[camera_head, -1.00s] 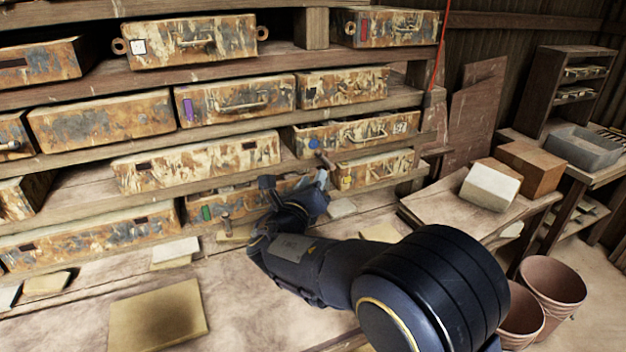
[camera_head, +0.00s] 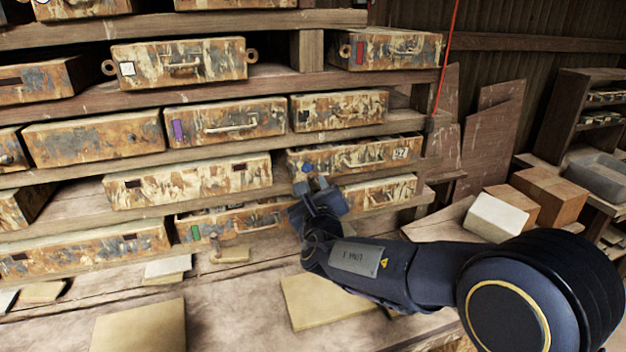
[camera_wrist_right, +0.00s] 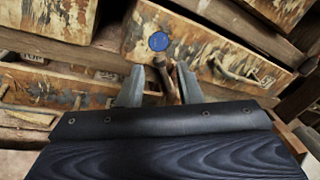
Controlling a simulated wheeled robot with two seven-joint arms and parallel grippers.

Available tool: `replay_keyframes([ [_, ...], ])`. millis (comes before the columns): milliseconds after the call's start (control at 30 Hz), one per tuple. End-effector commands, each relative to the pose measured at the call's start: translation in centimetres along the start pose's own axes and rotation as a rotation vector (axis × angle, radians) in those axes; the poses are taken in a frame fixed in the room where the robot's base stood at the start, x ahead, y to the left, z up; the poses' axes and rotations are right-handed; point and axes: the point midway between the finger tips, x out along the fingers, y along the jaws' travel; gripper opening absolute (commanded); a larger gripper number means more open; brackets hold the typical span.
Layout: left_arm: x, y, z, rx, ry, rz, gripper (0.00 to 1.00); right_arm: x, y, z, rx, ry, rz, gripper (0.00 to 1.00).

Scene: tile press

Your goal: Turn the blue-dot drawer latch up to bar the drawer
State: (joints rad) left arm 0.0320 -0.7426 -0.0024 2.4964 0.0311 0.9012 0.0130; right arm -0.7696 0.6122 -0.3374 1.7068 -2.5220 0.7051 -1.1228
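The blue-dot drawer (camera_head: 360,155) is a rusty, paint-flaked box in the shelf, with a blue dot (camera_head: 307,168), a wire handle and a white label marked 52 or similar. The blue dot shows clearly in the right wrist view (camera_wrist_right: 158,41). Just below it is a brown latch (camera_wrist_right: 164,72), sitting between the fingers of my right gripper (camera_wrist_right: 160,85). The fingers stand apart, with gaps visible beside the latch; I cannot tell whether either touches it. In the head view my right gripper (camera_head: 314,183) partly hides the latch. My left gripper is not in view.
Other rusty drawers fill the shelves, including a purple-marked one (camera_head: 225,120) and a green-marked one (camera_head: 235,220) with its own peg. Tiles (camera_head: 140,325) lie on the bench below. A red cord (camera_head: 446,60) hangs at right. Boxes (camera_head: 550,193) stand on the right.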

Motion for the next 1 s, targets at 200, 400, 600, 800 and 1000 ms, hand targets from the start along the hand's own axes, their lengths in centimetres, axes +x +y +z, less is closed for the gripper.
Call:
replay_keyframes([
  [200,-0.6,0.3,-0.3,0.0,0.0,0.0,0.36,2.4,0.0,0.1,-0.001,0.0,-0.001,0.32],
  [400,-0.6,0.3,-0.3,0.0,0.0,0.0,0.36,2.8,0.0,0.0,0.0,0.0,-0.001,0.32],
  [600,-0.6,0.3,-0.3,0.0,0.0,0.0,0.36,2.8,0.0,0.0,0.0,0.0,-0.001,0.21],
  [800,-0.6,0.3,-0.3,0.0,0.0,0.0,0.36,2.7,0.0,0.0,0.0,0.0,-0.001,0.0],
  [1000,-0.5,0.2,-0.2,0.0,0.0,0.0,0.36,2.8,-0.1,0.0,0.012,0.002,-0.001,0.0],
])
